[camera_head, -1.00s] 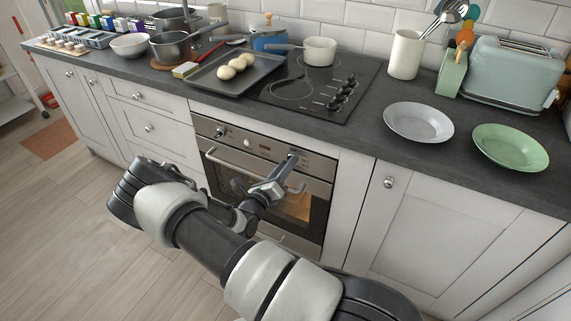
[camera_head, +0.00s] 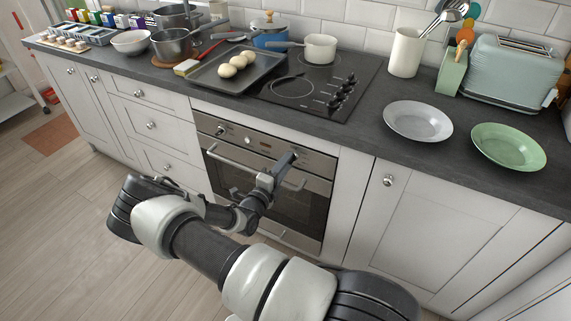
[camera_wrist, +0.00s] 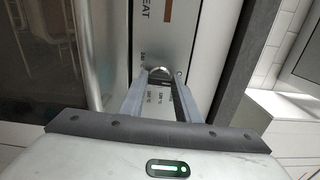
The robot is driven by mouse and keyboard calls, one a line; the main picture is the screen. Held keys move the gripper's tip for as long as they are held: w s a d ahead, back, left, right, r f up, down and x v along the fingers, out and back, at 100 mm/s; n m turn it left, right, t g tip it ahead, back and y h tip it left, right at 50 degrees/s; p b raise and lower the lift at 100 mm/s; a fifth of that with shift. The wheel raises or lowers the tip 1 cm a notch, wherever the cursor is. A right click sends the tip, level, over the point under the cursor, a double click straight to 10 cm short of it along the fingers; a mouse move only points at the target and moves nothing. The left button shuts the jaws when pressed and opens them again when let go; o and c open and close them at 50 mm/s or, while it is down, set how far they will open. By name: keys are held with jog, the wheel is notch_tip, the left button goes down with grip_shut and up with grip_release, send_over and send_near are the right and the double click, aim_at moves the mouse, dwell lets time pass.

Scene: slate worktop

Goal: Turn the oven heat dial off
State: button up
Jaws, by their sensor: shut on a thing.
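The built-in oven (camera_head: 232,180) has a steel control panel, a bar handle and a dark window. My gripper (camera_head: 290,158) reaches the right part of the panel and hides the heat dial in the head view. In the wrist view, the round metal dial (camera_wrist: 160,72) sits between the fingertips of my gripper (camera_wrist: 161,76), which is shut on it. Lettering ending in "EAT" shows on the panel above it, with small print around the dial. The dial's pointer is too small to read. The oven window shows no glow.
The oven handle (camera_head: 228,160) runs just below the panel, close to my gripper. The worktop (camera_head: 370,135) overhangs above, with a hob (camera_head: 310,92), a baking tray (camera_head: 208,82) and plates on it.

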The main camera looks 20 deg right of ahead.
jog(key=shift+n, duration=0.4)
jog(key=o, duration=1)
jog(key=shift+o, duration=0.2)
jog(key=p+v, duration=0.1)
jog(key=v, duration=1.6)
jog(key=shift+s+a, duration=0.2)
